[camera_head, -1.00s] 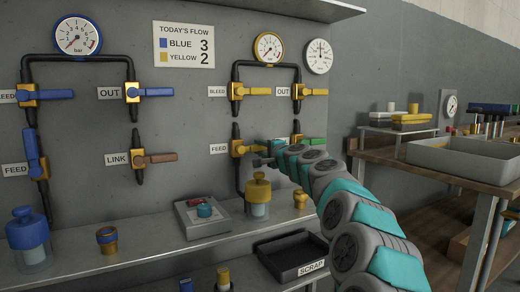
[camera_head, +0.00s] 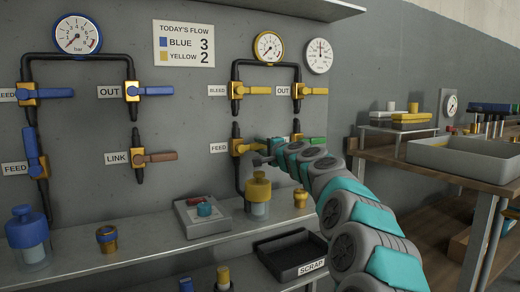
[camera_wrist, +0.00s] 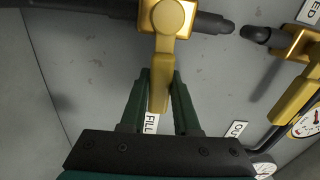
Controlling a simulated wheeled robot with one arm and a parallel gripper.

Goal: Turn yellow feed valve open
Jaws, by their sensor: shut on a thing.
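The yellow FEED valve (camera_head: 238,148) is on the wall panel, on the pipe below the yellow BLEED valve (camera_head: 237,91). Its gold body shows at the top of the wrist view (camera_wrist: 172,16). Its handle (camera_wrist: 159,92) points right in the head view, across the pipe. My gripper (camera_wrist: 160,85) is shut on this handle, with one dark green finger on each side. In the head view my gripper (camera_head: 264,160) reaches in from the right and partly hides the handle.
A green-handled valve (camera_head: 317,141) is close behind my wrist, partly hidden. A yellow-capped jar (camera_head: 258,190) stands on the shelf just below my gripper. A black SCRAP tray (camera_head: 290,255) is lower down. A workbench (camera_head: 460,172) stands at the right.

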